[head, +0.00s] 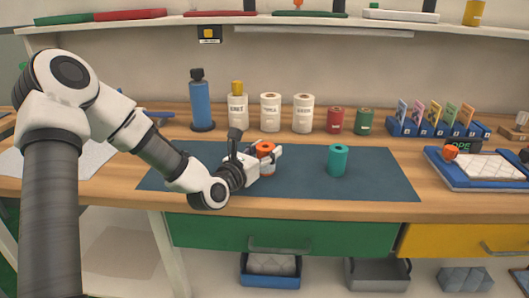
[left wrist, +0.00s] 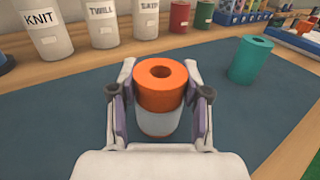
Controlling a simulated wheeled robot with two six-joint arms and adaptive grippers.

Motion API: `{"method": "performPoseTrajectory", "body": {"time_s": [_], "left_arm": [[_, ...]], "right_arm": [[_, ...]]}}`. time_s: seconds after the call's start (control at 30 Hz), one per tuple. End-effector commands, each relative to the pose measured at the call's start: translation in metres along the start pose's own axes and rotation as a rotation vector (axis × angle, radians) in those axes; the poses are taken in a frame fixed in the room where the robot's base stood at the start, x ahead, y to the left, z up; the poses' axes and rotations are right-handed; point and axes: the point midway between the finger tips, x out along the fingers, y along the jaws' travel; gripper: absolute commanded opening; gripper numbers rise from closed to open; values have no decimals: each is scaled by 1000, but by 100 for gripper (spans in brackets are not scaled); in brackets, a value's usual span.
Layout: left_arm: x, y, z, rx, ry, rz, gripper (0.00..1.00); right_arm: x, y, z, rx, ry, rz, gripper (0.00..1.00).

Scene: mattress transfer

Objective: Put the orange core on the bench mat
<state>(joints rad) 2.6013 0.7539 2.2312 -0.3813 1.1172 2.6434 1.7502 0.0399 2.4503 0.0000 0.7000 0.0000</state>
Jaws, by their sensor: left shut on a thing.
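The orange core (left wrist: 161,83) is a short cylinder with a hole in its top and a pale lower part. It stands upright between the fingers of my left gripper (left wrist: 160,105), which is shut on it. In the head view the orange core (head: 264,149) is over the left-middle of the dark blue bench mat (head: 380,187). I cannot tell whether its base touches the mat. A teal core (head: 338,160) stands upright on the mat to the right, apart from the gripper. My right gripper is not in view.
White labelled canisters (head: 270,113), a blue bottle (head: 201,103) and small red and green cans (head: 365,121) line the back. A card rack (head: 430,128) and a blue-edged tray (head: 470,183) are at the right. The mat's right side is clear.

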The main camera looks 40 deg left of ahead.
Motion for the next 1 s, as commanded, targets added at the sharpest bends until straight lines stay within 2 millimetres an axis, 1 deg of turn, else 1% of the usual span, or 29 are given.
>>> {"method": "performPoseTrajectory", "body": {"time_s": [0.1, 0.13, 0.2, 0.47, 0.6, 0.67, 0.77, 0.9, 1.0], "left_arm": [[0, 0, -4, 0, -1, 0, 7], [0, 0, -4, 0, -1, 0, 51], [0, 0, -3, 0, -1, 0, 72], [0, 0, -2, 0, -1, 0, 72], [-1, 0, 3, -1, 0, 1, 72], [-9, 1, 2, -5, 0, 2, 72], [-28, 1, 2, -10, -1, 2, 72], [-55, 1, 3, -11, -1, 3, 72], [-70, 2, 4, -12, 0, 5, 72]], "right_arm": [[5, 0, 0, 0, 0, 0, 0], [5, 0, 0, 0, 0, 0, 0], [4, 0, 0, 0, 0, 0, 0], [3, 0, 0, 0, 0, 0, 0], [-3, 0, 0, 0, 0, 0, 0], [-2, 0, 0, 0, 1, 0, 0], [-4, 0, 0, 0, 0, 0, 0], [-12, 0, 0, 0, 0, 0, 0], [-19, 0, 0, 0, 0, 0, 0]]}}
